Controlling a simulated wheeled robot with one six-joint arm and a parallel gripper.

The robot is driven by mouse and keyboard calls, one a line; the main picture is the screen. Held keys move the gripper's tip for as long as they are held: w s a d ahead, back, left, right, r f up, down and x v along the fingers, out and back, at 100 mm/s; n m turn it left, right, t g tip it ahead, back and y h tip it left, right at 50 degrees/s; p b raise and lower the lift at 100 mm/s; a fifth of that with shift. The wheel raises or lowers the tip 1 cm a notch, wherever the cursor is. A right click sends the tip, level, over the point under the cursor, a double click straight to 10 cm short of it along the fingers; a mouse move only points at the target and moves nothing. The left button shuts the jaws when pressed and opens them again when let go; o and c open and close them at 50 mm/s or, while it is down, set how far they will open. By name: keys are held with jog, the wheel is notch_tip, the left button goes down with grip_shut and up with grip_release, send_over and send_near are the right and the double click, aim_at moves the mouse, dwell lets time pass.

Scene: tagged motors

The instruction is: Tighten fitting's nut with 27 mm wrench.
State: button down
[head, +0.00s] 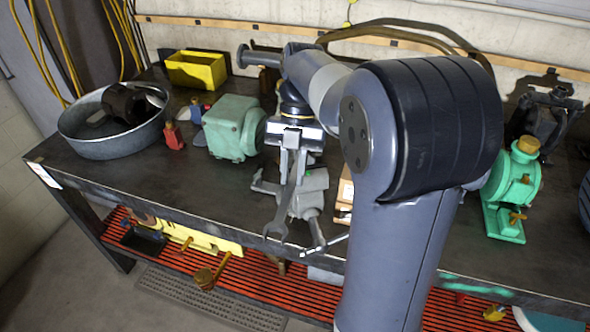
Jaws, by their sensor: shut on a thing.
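My gripper (293,146) hangs over the front part of the workbench, left of my large arm link. It is shut on a grey wrench (287,204), which hangs down with its open jaw toward the bench's front edge. Size marks on the wrench are too small to read. A light grey cast piece (311,187) stands just behind and right of the wrench. I cannot tell whether they touch. A slim metal piece lies near the edge, right of the wrench jaw. I cannot make out the fitting's nut with certainty; my arm hides part of the bench.
On the bench (110,165) are a round metal tub (95,142) with a dark part, a yellow bin (196,70), a green motor (228,127) and a small red item (173,137). A green pump (514,188) stands right of my arm. The left front bench is clear.

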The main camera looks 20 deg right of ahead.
jog(key=shift+w+a+m+y, duration=0.3)
jog(key=shift+w+a+m, duration=0.25)
jog(key=shift+a+m, duration=0.3)
jog(key=shift+r, duration=0.1)
jog(key=shift+w+a+m+t+y+p, duration=0.3)
jog(key=shift+w+a+m+t+p, duration=0.2)
jog(key=shift+w+a+m, duration=0.4)
jog(key=shift+d+m, duration=0.15)
jog(key=shift+m, duration=0.1)
jog(key=shift+w+a+m+t, duration=0.3)
jog(key=shift+w+a+m, duration=0.3)
jog(key=shift+w+m, duration=0.35)
jog(key=shift+s, duration=0.1)
